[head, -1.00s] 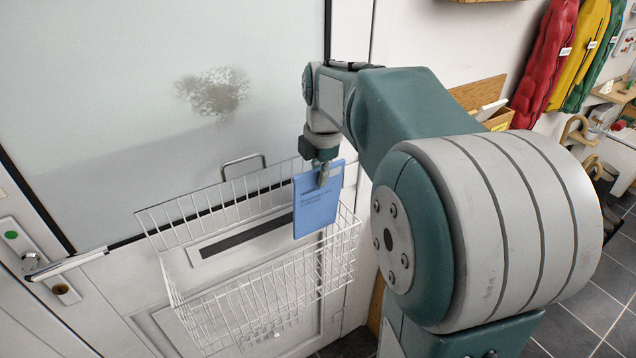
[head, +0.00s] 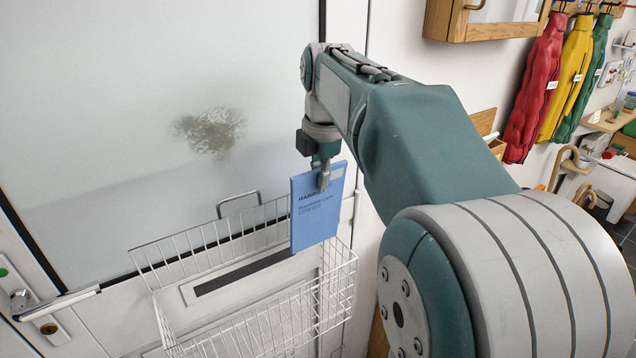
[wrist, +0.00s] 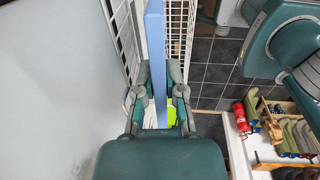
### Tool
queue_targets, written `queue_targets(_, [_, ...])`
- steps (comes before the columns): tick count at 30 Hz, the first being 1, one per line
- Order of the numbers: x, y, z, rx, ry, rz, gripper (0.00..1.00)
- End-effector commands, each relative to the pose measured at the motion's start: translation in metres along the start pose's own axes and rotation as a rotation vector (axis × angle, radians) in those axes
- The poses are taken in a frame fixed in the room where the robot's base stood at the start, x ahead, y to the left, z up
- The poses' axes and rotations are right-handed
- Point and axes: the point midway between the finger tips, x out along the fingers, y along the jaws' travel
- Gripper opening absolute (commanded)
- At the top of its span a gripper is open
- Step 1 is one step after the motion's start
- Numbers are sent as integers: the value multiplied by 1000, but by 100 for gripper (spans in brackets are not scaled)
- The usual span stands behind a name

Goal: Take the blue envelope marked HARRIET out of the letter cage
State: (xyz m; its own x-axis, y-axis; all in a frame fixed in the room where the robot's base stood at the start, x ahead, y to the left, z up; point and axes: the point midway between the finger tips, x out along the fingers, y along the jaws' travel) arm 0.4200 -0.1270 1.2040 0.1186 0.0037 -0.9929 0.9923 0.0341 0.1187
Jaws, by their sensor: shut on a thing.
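The blue envelope (head: 317,218) hangs upright from my gripper (head: 323,178), with HARRI legible at its top and my gripper covering the rest of the name. My gripper is shut on its upper edge. In the wrist view the envelope (wrist: 154,50) shows edge-on between the two fingers (wrist: 158,95). The white wire letter cage (head: 250,335) is fixed to the door. The envelope's top stands above the cage rim, and its lower part overlaps the cage wires. I cannot tell whether its bottom edge is clear of the rim. A yellow-green item (wrist: 171,114) shows below the fingers.
The door has a frosted pane (head: 120,120), a letter slot (head: 245,270) behind the cage, and a lever handle (head: 60,302) at left. A wooden cabinet (head: 480,22) and hanging red, yellow and green coats (head: 535,90) are at right.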

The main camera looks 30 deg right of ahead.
Motion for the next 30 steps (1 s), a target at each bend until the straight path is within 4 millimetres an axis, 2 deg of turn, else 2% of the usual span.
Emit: queue_targets(30, [-15,-127,0,3,-1,1,0])
